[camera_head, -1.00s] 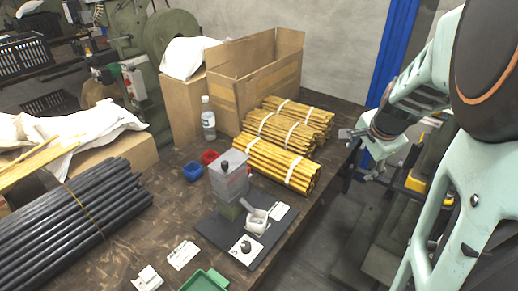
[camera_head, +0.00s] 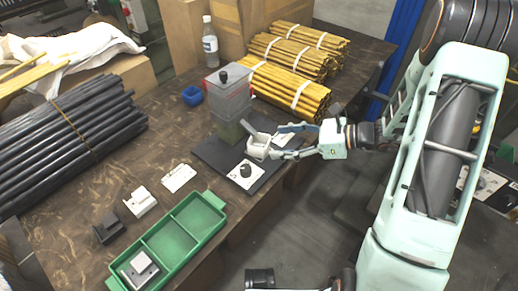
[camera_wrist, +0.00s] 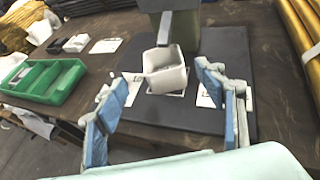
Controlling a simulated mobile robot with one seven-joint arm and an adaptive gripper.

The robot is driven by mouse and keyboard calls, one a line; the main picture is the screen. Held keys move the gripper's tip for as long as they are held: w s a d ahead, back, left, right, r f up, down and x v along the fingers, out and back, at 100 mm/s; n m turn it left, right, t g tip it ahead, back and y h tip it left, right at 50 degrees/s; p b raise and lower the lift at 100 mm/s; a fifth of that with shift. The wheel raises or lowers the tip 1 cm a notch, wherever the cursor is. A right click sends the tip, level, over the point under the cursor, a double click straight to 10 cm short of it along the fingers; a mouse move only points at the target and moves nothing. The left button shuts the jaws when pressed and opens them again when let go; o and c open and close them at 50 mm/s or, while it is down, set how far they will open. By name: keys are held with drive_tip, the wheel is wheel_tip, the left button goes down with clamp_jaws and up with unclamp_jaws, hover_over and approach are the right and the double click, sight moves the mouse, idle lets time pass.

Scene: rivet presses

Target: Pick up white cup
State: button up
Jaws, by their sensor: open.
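I cannot tell whether a finger touches the cup.
A green divided tray (camera_head: 215,200) lies at the table's front. A white block (camera_head: 140,201) and a dark block (camera_head: 107,228) sit left of it. Bundled yellow rods (camera_head: 290,88) lie behind the mat. A blue bin (camera_head: 192,96) and a bottle (camera_head: 210,45) stand at the back.

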sight(250, 141)
drive_tip(key=x, duration=0.5)
drive_tip(key=b+x, duration=0.1)
drive_tip(key=x, duration=0.1)
drive_tip(key=shift+w+a, duration=0.3)
drive_tip(key=shift+w, duration=0.1)
drive_tip(key=c, duration=1.2)
drive_tip(key=shift+c, duration=0.2)
